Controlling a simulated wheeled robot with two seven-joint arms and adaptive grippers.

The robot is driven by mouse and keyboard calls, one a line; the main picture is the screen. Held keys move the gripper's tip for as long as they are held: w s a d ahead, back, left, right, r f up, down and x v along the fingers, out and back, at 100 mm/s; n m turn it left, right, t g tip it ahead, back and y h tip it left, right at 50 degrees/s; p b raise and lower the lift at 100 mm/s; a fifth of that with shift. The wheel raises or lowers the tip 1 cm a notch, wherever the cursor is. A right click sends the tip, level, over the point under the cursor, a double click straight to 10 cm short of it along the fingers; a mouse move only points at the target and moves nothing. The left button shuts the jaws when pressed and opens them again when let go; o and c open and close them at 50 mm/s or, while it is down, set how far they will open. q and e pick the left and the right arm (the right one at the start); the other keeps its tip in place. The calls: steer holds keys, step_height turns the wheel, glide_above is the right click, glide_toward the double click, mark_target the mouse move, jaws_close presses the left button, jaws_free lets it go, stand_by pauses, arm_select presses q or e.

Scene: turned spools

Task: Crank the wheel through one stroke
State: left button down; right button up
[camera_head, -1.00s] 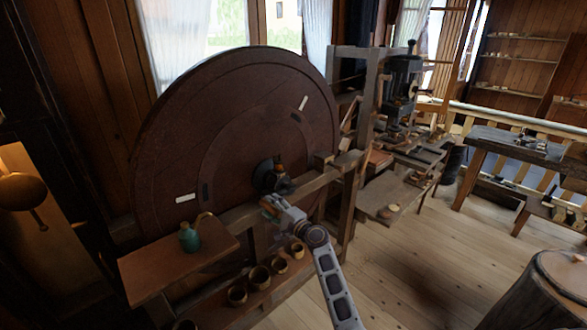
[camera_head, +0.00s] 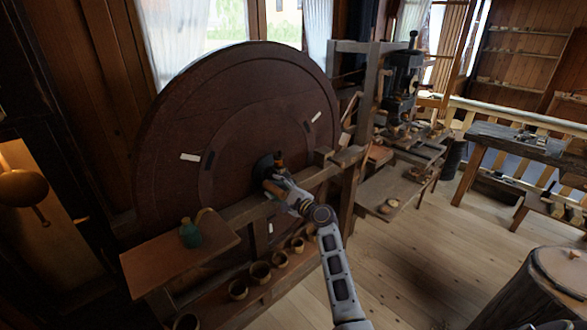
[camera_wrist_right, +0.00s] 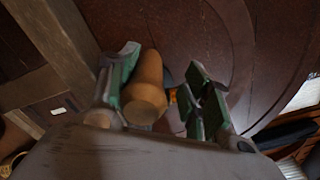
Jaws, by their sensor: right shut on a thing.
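The large dark brown wheel (camera_head: 180,110) stands upright behind a wooden frame, with white and black marks on its face. At its middle is a dark hub (camera_head: 262,165). A tan wooden crank handle (camera_head: 272,188) sits just below the hub. My right gripper (camera_head: 279,184) is at the handle, its arm coming up from the lower right. In the right wrist view the handle (camera_wrist_right: 146,84) lies between the green-padded fingers (camera_wrist_right: 160,92), against the left one; contact with the right finger is not clear there. My left gripper is out of view.
A wooden beam (camera_head: 235,212) runs in front of the wheel, close under my right gripper. Several cups (camera_head: 261,272) sit on a low shelf.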

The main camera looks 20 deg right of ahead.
steer(key=w+d+r+m, duration=0.2)
steer(key=d+r+m, duration=0.4)
steer(key=d+m, duration=0.1)
steer(key=shift+w+d, duration=0.3)
steer(key=shift+w, duration=0.05)
stand_by(0.8)
steer(key=shift+s+a+f, duration=0.15)
steer(key=shift+s+f, duration=0.05)
steer(key=shift+f, duration=0.15)
stand_by(0.5)
